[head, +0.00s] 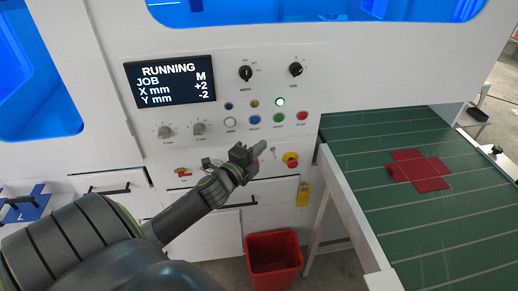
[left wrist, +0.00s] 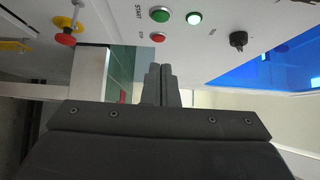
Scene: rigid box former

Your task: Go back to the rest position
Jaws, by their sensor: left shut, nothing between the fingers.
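My left gripper (head: 259,150) is in front of the machine's control panel (head: 222,72), below its row of buttons. In the left wrist view my left gripper (left wrist: 161,70) has its fingers together with nothing between them. The green start button (left wrist: 160,15) and the red stop button (left wrist: 158,37) show just beyond the fingertips in that view. The panel's display (head: 170,80) reads RUNNING, JOB M, X +2, Y -2. My right gripper is not in view.
A red emergency knob (head: 291,159) sits right of my left gripper, with a yellow tag (head: 303,194) below. A red bin (head: 273,258) stands on the floor. A green conveyor (head: 440,215) at the right carries a flat red cross-shaped blank (head: 418,171). Drawers with black handles lie below the panel.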

